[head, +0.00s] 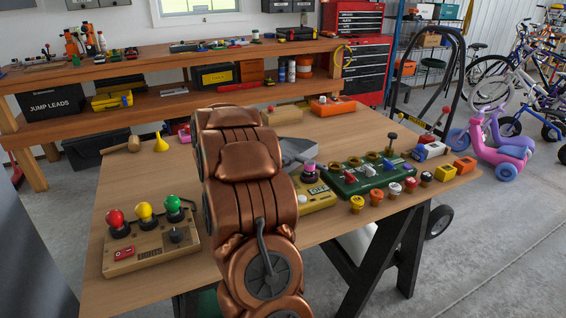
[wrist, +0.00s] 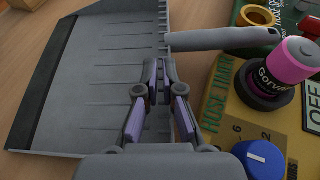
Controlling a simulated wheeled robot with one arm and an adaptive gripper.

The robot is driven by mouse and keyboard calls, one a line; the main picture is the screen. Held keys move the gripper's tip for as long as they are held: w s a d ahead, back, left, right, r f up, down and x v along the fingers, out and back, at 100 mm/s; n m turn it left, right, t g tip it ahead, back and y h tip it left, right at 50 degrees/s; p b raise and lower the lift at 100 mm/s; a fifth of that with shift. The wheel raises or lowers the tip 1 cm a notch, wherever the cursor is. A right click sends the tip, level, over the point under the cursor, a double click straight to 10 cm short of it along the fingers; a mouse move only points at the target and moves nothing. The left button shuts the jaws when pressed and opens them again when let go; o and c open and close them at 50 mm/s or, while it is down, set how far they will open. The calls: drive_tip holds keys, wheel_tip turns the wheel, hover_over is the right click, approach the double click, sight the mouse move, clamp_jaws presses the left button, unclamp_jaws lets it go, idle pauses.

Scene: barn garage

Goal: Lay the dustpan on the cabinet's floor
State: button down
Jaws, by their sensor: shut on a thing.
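The grey dustpan (wrist: 100,70) fills the left of the wrist view, its dark lip at the left and its handle (wrist: 225,38) pointing right. My gripper (wrist: 161,68) is shut on the dustpan's rear edge, near the handle's base. In the head view a small part of the dustpan (head: 298,150) shows behind my copper-coloured arm, which hides the gripper. The dustpan is over the wooden table; I cannot tell whether it touches it. No cabinet floor can be made out; a plain grey panel (head: 30,240) stands at the left edge.
On the table (head: 130,185) are a control box with coloured knobs (head: 150,245), a yellow box (head: 318,197) and a green panel (head: 365,178) close right of the dustpan, and several small coloured parts. A mallet (head: 125,146) lies at the back left. Workbench shelves stand behind.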

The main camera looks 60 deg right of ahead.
drive_tip(key=shift+f, duration=0.1)
drive_tip(key=c, duration=1.3)
unclamp_jaws()
